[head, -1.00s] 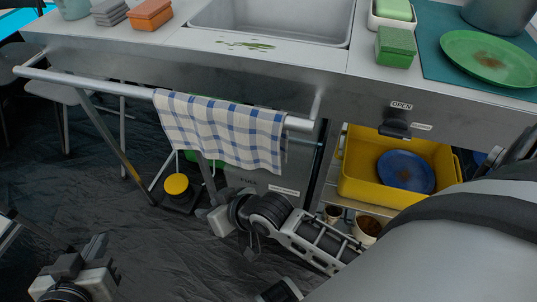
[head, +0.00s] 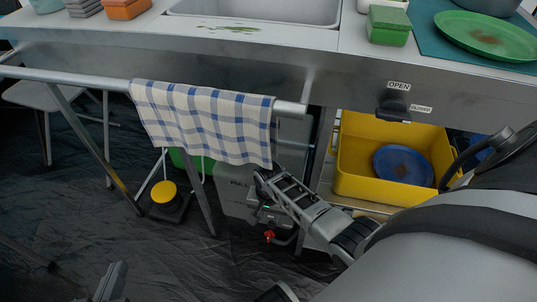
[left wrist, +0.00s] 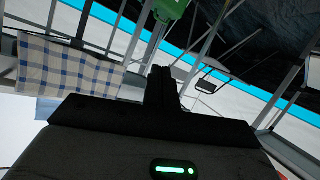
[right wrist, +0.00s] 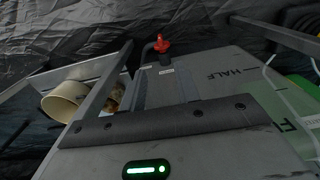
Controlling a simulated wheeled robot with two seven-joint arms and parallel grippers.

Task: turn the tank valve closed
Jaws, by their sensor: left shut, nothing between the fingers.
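The grey tank (head: 238,200) stands under the counter, partly behind the towel and my right arm. Its red valve handle (head: 269,236) shows low beside my right gripper. In the right wrist view the red handle (right wrist: 163,43) sits on a dark fitting at the tank's end, straight beyond my fingers. My right gripper (right wrist: 163,75) is open and empty, its fingers apart and short of the handle. My left gripper (left wrist: 163,72) is shut and empty, well away from the tank; it shows at the head view's bottom left edge (head: 112,280).
A checked towel (head: 205,120) hangs from the rail above the tank. A black lever (head: 393,108) with OPEN and CLOSED labels is on the counter front. A yellow bin (head: 350,182) stands on the shelf at right.

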